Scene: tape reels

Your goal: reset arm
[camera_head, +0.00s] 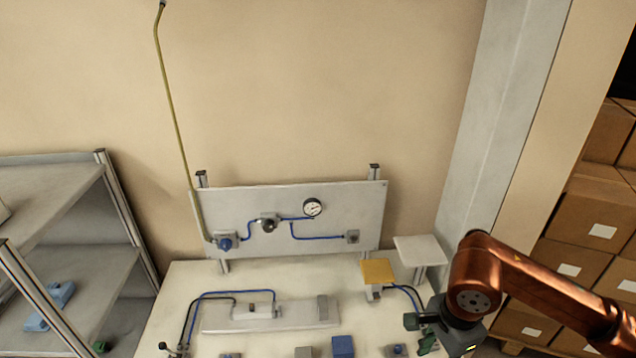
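My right arm comes in from the right edge, bent at an orange joint. Its gripper (419,333) is low over the right side of the cream table (185,290), pointing left. Its two dark green fingers are apart with nothing visible between them, so it looks open and empty. My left arm and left gripper are not in view. I cannot make out any tape reel.
An upright panel (350,240) with a gauge (312,207) and blue tubing stands at the table's back. A yellow plate (378,271) and white stand (420,250) are near my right gripper. Small blocks line the front. Shelves (60,200) stand left; boxes (590,225) right.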

